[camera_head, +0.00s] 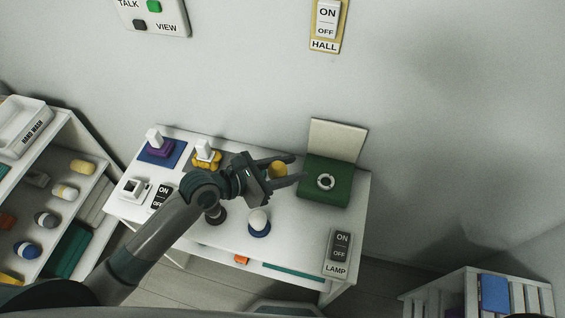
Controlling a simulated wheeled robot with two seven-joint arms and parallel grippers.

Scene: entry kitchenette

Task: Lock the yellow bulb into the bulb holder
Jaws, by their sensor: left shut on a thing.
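My left gripper (293,170) reaches in from the left over the white table and is shut on a yellow bulb (278,170). Only a small yellow part shows between the two dark fingers. The bulb holder, a green block (314,192) with a round grey-white socket ring (325,182) on top, stands just right of the fingertips. A pale upright panel (338,140) rises behind it. The bulb is left of the socket ring in the picture; its height above the block I cannot tell. My right gripper is not in view.
A shelf (75,150) stands left, a slatted rack (480,292) lower right.

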